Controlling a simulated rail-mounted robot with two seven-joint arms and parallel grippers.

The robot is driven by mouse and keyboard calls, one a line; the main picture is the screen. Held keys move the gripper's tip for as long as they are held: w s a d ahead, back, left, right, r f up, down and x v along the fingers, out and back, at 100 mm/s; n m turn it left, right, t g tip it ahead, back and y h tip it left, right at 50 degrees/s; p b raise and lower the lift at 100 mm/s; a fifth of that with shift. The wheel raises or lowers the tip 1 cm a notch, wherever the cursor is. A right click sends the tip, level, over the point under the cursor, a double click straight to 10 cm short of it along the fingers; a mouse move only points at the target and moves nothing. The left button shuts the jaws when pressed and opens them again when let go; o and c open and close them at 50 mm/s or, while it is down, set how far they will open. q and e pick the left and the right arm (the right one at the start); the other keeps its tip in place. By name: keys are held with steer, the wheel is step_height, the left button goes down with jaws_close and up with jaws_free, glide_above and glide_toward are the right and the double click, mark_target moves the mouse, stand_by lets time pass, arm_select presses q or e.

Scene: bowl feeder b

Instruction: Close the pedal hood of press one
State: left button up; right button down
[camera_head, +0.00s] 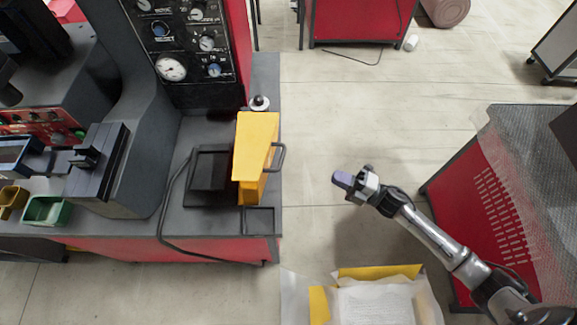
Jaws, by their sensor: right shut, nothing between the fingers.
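The yellow pedal hood (254,146) stands on the dark grey bench top (202,134) of the press, near its right edge. Its dark handle (279,158) sticks out on the right side. From this angle I cannot tell whether the hood is open or closed. My right gripper (342,180) is shut and empty. In the picture it is to the right of the hood, apart from the handle, with floor behind it. My left gripper is not in view.
A gauge panel (190,43) rises behind the bench. A black cable (165,205) runs over the bench's front edge. A red cabinet (463,190) with bubble wrap stands at right. An open box with papers (375,303) is at the bottom. Floor between is clear.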

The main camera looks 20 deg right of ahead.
steer(key=w+a+r+n+g+y, duration=0.1)
steer(key=w+a+r, duration=0.1)
steer(key=a, duration=0.4)
steer(key=w+a+r+n+y, duration=0.2)
steer(key=w+a+r, duration=0.1)
steer(key=a, duration=0.3)
steer(key=shift+w+a+r+g+p, duration=0.15)
steer(key=shift+w+r+g+p, duration=0.05)
steer(key=shift+w+g+p, duration=0.25)
